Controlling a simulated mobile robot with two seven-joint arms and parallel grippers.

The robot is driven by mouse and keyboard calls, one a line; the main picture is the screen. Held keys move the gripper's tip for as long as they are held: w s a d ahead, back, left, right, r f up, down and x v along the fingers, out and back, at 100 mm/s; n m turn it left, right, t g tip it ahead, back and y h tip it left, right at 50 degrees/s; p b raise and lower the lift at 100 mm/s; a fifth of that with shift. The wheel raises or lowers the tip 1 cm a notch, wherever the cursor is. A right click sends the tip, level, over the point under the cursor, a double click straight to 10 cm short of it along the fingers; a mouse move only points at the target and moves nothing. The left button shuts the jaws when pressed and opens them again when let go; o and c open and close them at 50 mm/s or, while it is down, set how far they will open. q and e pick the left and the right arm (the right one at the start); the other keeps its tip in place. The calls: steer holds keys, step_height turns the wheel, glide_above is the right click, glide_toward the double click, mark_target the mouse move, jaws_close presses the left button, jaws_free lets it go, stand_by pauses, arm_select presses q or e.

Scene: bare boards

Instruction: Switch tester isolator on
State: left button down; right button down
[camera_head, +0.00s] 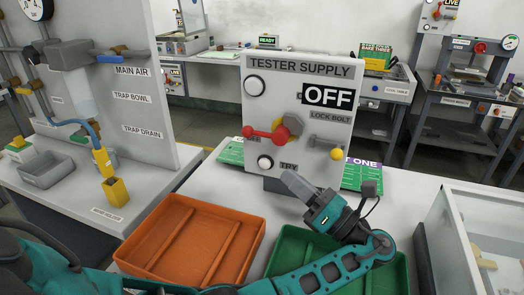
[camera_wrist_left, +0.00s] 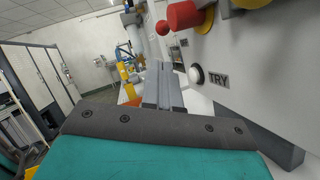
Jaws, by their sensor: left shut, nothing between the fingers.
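The tester supply panel (camera_head: 299,90) stands on the white table and its sign reads OFF. Its isolator handle (camera_head: 267,134) is red and lies roughly level, pointing left from a red hub. A lock bolt (camera_head: 327,144) with a yellow knob is to its right. A white TRY button (camera_head: 265,162) is below. My left gripper (camera_head: 290,178) is shut and empty, low in front of the panel, below the handle and apart from it. In the left wrist view the shut fingers (camera_wrist_left: 168,85) are left of the TRY button (camera_wrist_left: 196,75), with red handle parts (camera_wrist_left: 183,16) above. My right gripper is not in view.
An orange tray (camera_head: 190,240) and a green tray (camera_head: 285,252) lie on the table before the panel; my left arm crosses the green one. A glass-sided case (camera_head: 450,235) stands at right. An air-supply board (camera_head: 125,90) stands at left.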

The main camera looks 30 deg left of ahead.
arm_select(q)
steer(key=x, duration=1)
steer(key=shift+w, duration=0.15)
